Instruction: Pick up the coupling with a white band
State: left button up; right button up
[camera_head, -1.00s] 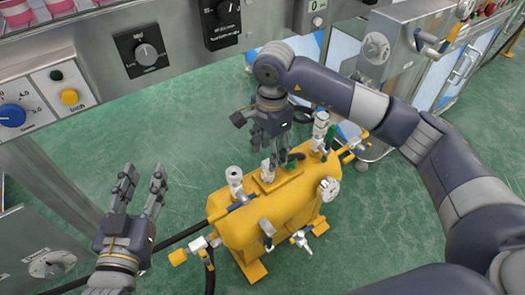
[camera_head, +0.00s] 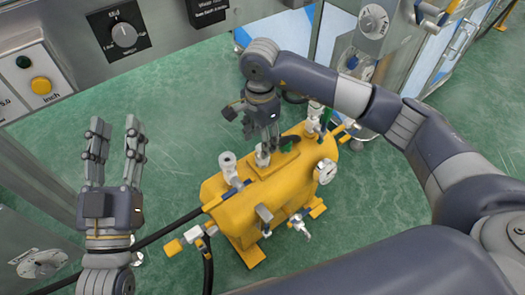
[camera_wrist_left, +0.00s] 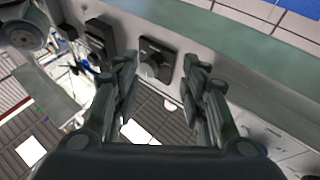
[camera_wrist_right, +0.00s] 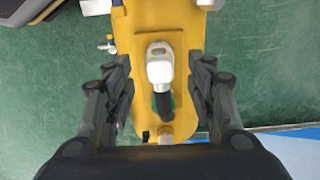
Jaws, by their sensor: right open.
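A yellow tank (camera_head: 247,211) stands on the floor, with several pale grey-white couplings on top. One coupling (camera_head: 228,164) stands at its left end, one (camera_head: 263,155) near the middle, and one (camera_head: 315,112) at the far right. I cannot tell which has a white band. My right gripper (camera_head: 268,138) is open and points down over the tank, just above the middle coupling. In the right wrist view a pale fitting (camera_wrist_right: 159,64) with a black stem and green part lies between the open fingers, untouched. My left gripper (camera_head: 116,135) is open and empty, left of the tank.
A grey control panel with a knob (camera_head: 124,36) and a yellow button (camera_head: 41,86) runs along the back left. A dark hose (camera_head: 165,228) runs left from the tank. A steel machine (camera_head: 368,45) stands behind right. Green floor is clear between panel and tank.

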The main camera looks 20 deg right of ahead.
pick_arm(q)
jog(key=s+r+t+h+b, duration=0.1)
jog(key=s+r+t, duration=0.3)
jog(key=r, duration=0.2)
jog(key=shift+r+h, duration=0.2)
jog(key=shift+h, duration=0.1)
pick_arm(e)
jog(key=f, duration=0.4)
jog(key=shift+w+d+f, duration=0.1)
jog(key=shift+d+f, duration=0.2)
pick_arm(q)
jog(key=shift+s+a, duration=0.1)
pick_arm(e)
grip_shut()
